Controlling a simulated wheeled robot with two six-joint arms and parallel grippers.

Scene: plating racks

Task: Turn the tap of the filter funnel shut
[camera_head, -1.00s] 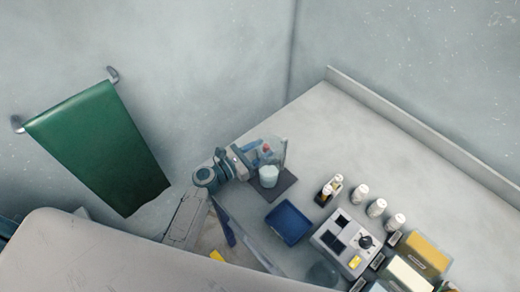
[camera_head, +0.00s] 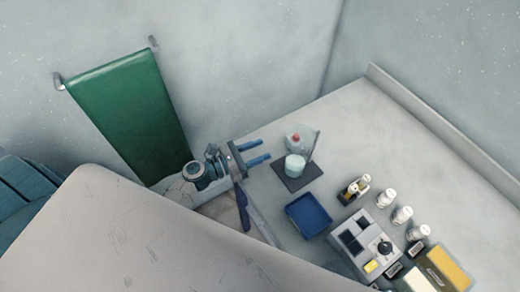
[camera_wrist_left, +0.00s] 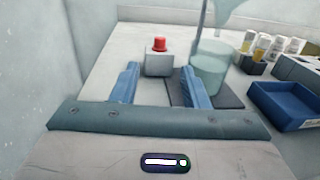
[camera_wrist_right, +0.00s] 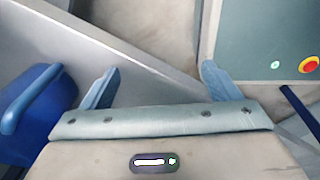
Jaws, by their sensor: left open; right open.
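The filter funnel (camera_head: 301,135) is a clear vessel on a thin rod stand, above a pale translucent beaker (camera_head: 294,166) on a dark base (camera_head: 299,182). Its lower edge shows at the top of the left wrist view (camera_wrist_left: 252,10), with the beaker (camera_wrist_left: 209,68) below. I cannot make out the tap or its position. My left gripper (camera_head: 264,152) is open and empty, left of the stand, its fingers apart from it. In the left wrist view, a red knob on a grey block (camera_wrist_left: 159,64) shows beyond the fingers. My right gripper (camera_wrist_right: 160,69) is open and empty.
A blue tray (camera_head: 308,215) lies in front of the stand. To the right are a small bottle holder (camera_head: 354,189), several white-capped jars (camera_head: 386,197) and a grey device (camera_head: 362,242). The back of the table is clear. A green cloth (camera_head: 128,112) hangs on the wall.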

